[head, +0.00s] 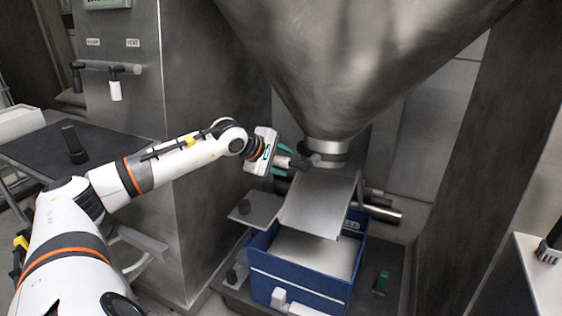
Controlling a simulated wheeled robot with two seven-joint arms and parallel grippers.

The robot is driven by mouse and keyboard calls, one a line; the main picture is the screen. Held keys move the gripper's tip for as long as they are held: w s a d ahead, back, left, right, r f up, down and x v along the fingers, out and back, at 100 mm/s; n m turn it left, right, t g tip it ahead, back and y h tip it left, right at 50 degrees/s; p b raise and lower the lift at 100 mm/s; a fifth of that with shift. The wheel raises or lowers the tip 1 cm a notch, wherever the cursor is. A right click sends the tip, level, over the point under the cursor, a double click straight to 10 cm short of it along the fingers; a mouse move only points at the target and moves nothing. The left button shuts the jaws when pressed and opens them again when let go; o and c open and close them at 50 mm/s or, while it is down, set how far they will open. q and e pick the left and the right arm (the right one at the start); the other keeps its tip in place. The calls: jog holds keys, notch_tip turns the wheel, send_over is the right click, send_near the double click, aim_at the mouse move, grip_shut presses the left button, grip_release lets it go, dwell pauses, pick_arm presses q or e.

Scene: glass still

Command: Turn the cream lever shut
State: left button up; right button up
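A pale, cream-looking grip (283,162) on a short dark arm (304,162) sticks out to the left of the steel hopper's neck. My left gripper (283,161) reaches it from the left, with its teal fingertips spread above and below the grip. The fingers look open around it; contact is hard to make out at this size. Another pale lever (115,90) hangs down from a bar on the steel cabinet at the left, beside a black lever (77,78). My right gripper is out of view.
The large steel hopper (345,60) hangs over a sloping metal chute (320,200). A blue bin (300,283) stands beneath the chute. A steel cabinet (200,130) stands behind my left arm. A dark worktop (95,150) lies at the left, and a white surface (535,285) at the right.

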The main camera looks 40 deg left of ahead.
aim_at(277, 159)
pick_arm(q)
jog(key=shift+s+a+r, duration=0.1)
jog(key=shift+s+r, duration=0.05)
jog(key=shift+s, duration=0.1)
jog(key=b+v, duration=0.2)
jog(key=v, duration=0.4)
jog(key=shift+s+r, duration=0.1)
jog(key=v, duration=0.5)
jog(key=shift+r, duration=0.1)
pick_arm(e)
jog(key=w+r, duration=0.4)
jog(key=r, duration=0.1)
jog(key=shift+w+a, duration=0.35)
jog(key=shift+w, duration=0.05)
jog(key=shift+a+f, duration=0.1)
